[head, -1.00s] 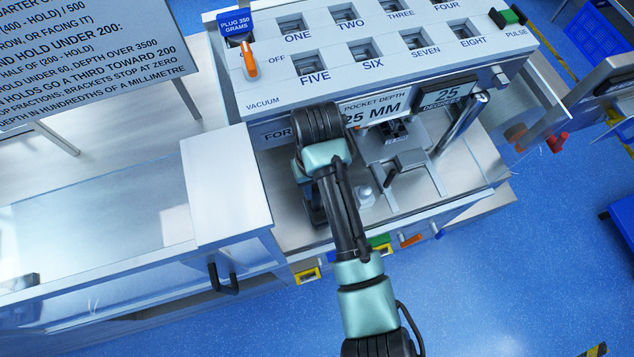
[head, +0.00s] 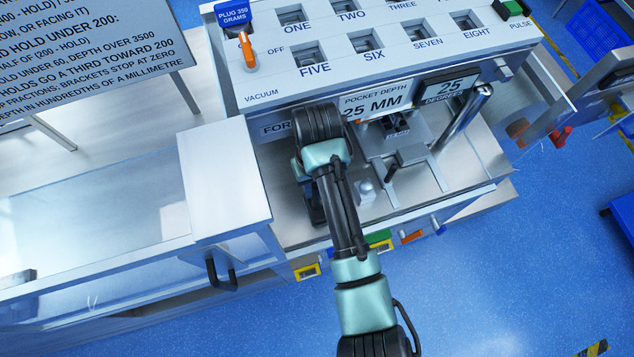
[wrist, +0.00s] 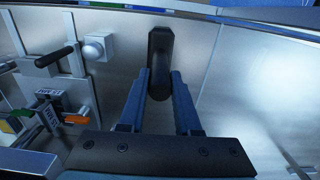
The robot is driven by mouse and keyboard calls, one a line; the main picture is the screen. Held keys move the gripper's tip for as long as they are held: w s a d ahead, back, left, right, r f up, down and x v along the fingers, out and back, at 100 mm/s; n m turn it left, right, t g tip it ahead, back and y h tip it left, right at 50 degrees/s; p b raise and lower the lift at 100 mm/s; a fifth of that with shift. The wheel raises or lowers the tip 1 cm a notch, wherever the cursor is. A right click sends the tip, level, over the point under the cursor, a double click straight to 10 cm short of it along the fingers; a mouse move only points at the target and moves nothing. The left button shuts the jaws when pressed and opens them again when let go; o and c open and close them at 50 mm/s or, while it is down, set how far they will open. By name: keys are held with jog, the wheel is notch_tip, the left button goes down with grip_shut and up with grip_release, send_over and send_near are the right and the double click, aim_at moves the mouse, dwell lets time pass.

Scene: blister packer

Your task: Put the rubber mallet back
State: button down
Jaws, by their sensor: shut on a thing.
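My gripper (wrist: 161,75) shows in the wrist view as two blue fingers closed on the sides of a black, rounded, elongated thing, which I take to be the rubber mallet (wrist: 159,48). Only part of it shows, and I cannot tell head from handle. It is over the bare metal deck of the machine. In the head view my arm hides the mallet and most of the gripper.
A white dome-topped button block (head: 366,190) stands close to the right of my arm. Beyond it is the forming fixture with a dark handle (head: 391,170). The control panel (head: 375,60) overhangs behind. A white cabinet (head: 222,185) stands to the left.

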jog(key=shift+f, duration=0.15)
jog(key=c, duration=0.5)
grip_release()
jog(key=shift+f, duration=0.1)
notch_tip(320, 180, up, 13)
jog(key=p, duration=0.4)
